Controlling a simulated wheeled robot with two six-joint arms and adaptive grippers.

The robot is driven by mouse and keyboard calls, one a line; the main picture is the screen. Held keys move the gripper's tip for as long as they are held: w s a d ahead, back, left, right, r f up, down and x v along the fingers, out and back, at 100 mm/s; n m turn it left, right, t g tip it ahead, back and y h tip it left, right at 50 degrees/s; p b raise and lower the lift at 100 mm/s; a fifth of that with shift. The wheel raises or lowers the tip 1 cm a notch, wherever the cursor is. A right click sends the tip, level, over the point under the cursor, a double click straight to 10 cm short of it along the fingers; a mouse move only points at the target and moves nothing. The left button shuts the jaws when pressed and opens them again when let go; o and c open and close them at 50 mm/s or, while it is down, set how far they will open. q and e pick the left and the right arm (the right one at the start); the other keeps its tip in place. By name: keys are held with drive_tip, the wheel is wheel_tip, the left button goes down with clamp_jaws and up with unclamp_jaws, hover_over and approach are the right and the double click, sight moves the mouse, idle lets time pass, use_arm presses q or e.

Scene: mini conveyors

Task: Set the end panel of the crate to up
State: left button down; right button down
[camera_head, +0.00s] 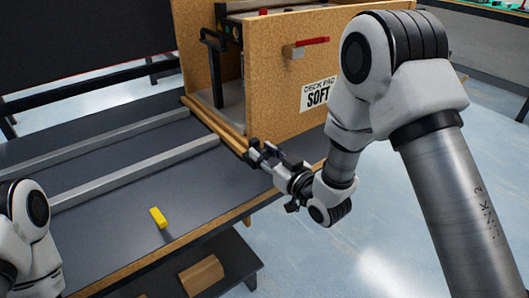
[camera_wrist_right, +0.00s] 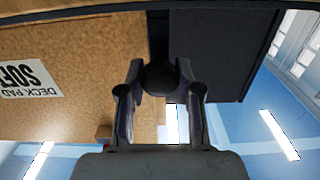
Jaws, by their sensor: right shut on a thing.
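The tan wooden crate (camera_head: 262,80) stands at the table's far right. Its near end is open, and the inside shows. A low wooden strip (camera_head: 213,125) runs along the bottom of that end; I cannot tell whether it is the end panel lying low. My right gripper (camera_head: 256,153) is at the strip's near corner. In the right wrist view my right gripper (camera_wrist_right: 160,88) is shut on a dark round knob (camera_wrist_right: 160,77), with the crate's side wall (camera_wrist_right: 85,80) to the left. My left arm shows at the lower left, but its gripper is out of view.
A small yellow block (camera_head: 158,217) lies on the dark table (camera_head: 110,220). Two grey rails (camera_head: 135,172) run across the table towards the crate. A red-handled latch (camera_head: 306,46) and a "DECK PAD SOFT" label (camera_head: 317,94) are on the crate's side. A wooden piece (camera_head: 201,275) lies below the table.

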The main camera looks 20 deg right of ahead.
wheel_tip(320, 180, up, 33)
drive_tip(key=p, duration=2.2)
drive_tip(key=shift+r, duration=0.2)
drive_tip(key=c, duration=0.8)
unclamp_jaws()
drive_tip(key=shift+f, duration=0.15)
drive_tip(key=v, duration=0.7)
drive_tip(key=shift+s+d+f, duration=0.1)
drive_tip(key=shift+s, duration=0.1)
